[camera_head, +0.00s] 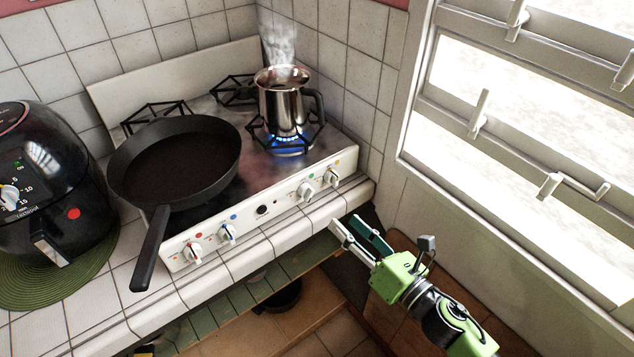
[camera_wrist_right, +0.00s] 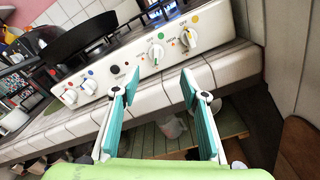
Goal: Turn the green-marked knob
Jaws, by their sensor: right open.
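The green-marked knob (camera_head: 305,190) is a white dial on the stove's front panel, second from the right, with a small green dot above it. In the right wrist view the same knob (camera_wrist_right: 156,53) shows unobstructed, just beyond the fingertips. My right gripper (camera_head: 350,228) is open and empty, in front of the counter edge, below and to the right of the knob in the head view. Its teal-padded fingers (camera_wrist_right: 160,78) are spread apart and I see no contact with the knob. My left gripper is not in view.
A yellow-marked knob (camera_head: 331,178) sits close on the right. Blue-marked (camera_head: 228,233) and red-marked (camera_head: 193,253) knobs are left. A steaming metal pot (camera_head: 283,106) stands over a blue flame. A black pan (camera_head: 176,160) has its handle overhanging the front. A window (camera_head: 530,120) is right.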

